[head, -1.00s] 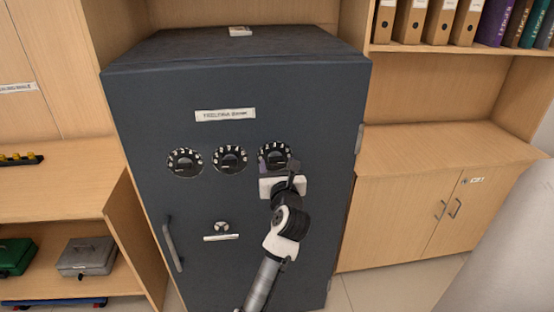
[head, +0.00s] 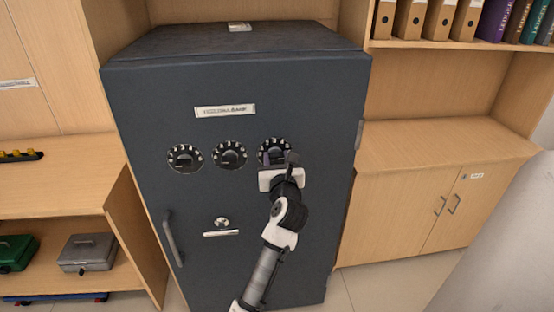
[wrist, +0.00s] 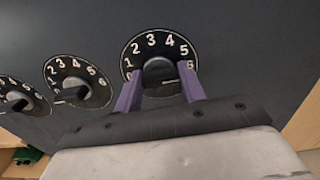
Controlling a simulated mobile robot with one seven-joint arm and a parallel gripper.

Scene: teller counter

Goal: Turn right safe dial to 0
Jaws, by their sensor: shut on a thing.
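The dark safe (head: 150,110) has three dials in a row. The right dial (head: 266,146) is partly covered by my gripper in the head view. In the wrist view, the right dial (wrist: 152,43) shows white numbers 1 to 6 around its top, with the 0 by the left finger. Its grey centre knob (wrist: 158,70) sits between the two purple fingers of my gripper (wrist: 161,78), which are shut on it. A white mark on the knob is at its lower right, toward the 6 side.
The middle dial (head: 229,155) and left dial (head: 185,158) are just left of my gripper. Below are a small handle (head: 221,234) and a long door handle (head: 172,240). A wooden cabinet (head: 400,200) stands to the right.

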